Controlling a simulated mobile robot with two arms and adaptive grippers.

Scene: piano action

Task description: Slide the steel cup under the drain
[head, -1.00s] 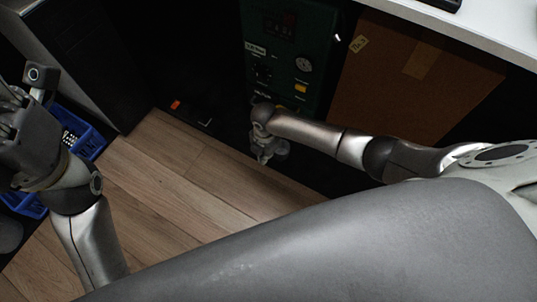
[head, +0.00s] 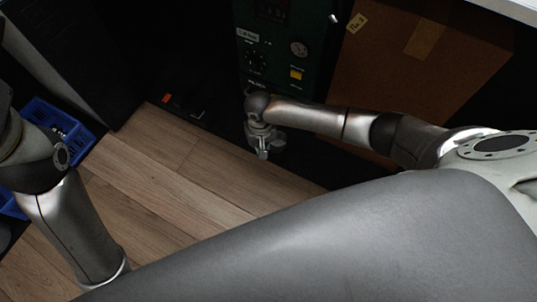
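The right arm reaches in to the front of a dark green machine (head: 275,65) with a gauge and knobs. My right gripper (head: 263,153) points down low in front of it, small and dark; its fingers are not clear enough to tell open from shut. A small rounded grey shape (head: 279,140) shows right beside the gripper; I cannot tell whether it is the steel cup or part of the gripper. I cannot make out the drain in the shadow under the machine. My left gripper is outside the picture; only its arm shows at the left edge.
A brown cardboard box (head: 405,85) stands right of the machine. A black cabinet (head: 75,60) is at the left, with a blue crate (head: 70,125) beside it on the wood floor (head: 170,185). A small orange-marked item (head: 166,98) lies in the dark area. The middle floor is clear.

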